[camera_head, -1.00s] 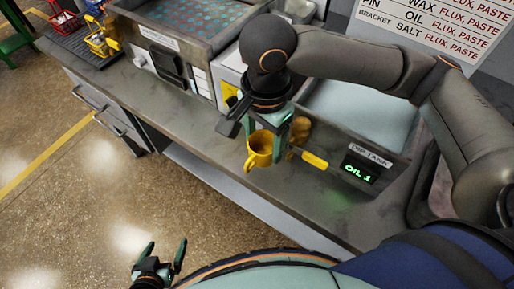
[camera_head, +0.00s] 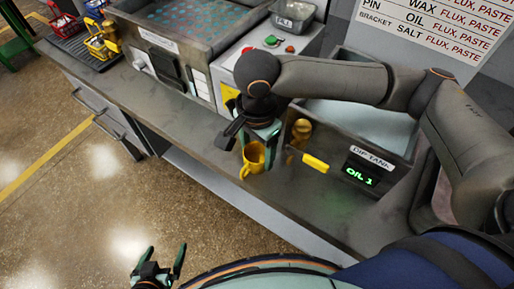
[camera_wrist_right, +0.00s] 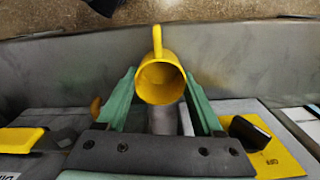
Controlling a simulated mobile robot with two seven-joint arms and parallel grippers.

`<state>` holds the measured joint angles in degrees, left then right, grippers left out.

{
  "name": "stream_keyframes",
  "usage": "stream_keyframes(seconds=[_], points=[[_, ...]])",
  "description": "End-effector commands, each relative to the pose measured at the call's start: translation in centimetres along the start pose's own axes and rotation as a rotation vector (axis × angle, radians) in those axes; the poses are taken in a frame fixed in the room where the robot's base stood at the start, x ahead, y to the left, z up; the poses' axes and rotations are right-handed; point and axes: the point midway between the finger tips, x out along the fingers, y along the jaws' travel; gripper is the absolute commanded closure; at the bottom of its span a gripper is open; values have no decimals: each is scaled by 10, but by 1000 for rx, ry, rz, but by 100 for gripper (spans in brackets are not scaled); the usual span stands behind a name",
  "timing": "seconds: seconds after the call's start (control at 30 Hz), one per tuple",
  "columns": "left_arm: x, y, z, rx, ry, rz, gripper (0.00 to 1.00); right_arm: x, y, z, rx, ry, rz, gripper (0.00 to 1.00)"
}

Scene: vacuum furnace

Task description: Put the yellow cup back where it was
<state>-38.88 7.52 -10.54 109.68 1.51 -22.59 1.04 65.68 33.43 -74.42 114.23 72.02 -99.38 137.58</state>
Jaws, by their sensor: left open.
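The yellow cup (camera_head: 254,157) is between the green fingers of my right gripper (camera_head: 259,148), above the front strip of the counter, left of the dip tank. In the right wrist view the cup (camera_wrist_right: 160,80) is seen mouth-on between both fingertips, with its handle pointing away toward the floor side. My right gripper is shut on it. I cannot tell whether the cup's base touches the counter. My left gripper (camera_head: 166,250) is open and empty, low over the floor at the bottom of the head view.
The dip tank (camera_head: 345,142) with a yellow handle (camera_head: 315,162) and "OIL 1" display stands close right of the cup. A yellow basket (camera_head: 101,46) and a red basket (camera_head: 68,28) are on a dark mat far left. The counter's front strip (camera_head: 190,125) leftward is clear.

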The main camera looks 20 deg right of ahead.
Motion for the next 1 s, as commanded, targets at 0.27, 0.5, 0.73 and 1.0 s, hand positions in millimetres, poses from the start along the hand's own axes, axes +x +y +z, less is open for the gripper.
stream_keyframes(seconds=[0.27, 0.5, 0.73, 1.0], points=[[0, 0, 0, 0, 1, 0, 1, 0, 0, 0, -1, 0, 1, 2], [1, 0, 0, 0, 1, 0, 1, -1, 0, 0, -1, 0, 0, 2], [-2, 0, -3, 0, 1, 0, 1, -30, -1, 1, -1, -2, -4, 2], [-9, 1, -10, 0, 1, 0, 1, -89, -1, 0, -1, -1, -3, 2]])
